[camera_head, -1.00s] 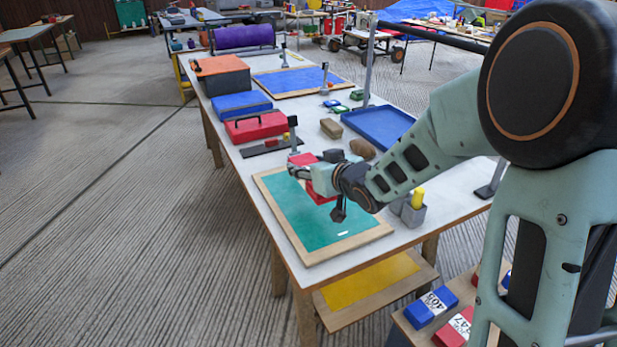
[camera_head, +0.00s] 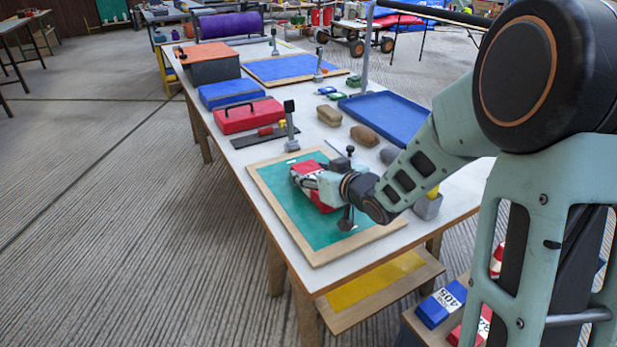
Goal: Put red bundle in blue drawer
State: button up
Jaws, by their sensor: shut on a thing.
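A red bundle (camera_head: 323,207) with a pale patch is in my gripper (camera_head: 307,179), over the green panel (camera_head: 276,187) with a wooden frame on the near part of the white table. My gripper is shut on the bundle and hides part of it. I cannot tell whether the bundle touches the panel. No clear blue drawer shows; a shallow blue tray (camera_head: 388,115) lies farther back on the right, and a closed-looking blue box (camera_head: 232,93) stands at the left edge.
A red case (camera_head: 249,115) stands behind the green panel. Brown blocks (camera_head: 330,115) lie near the tray. A yellow panel (camera_head: 375,281) sits on a low shelf. Blue and red labelled bundles (camera_head: 440,303) lie at lower right, partly behind my arm. The floor at left is clear.

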jog(key=shift+f, duration=0.15)
jog(key=o, duration=1.3)
jog(key=shift+c, duration=0.2)
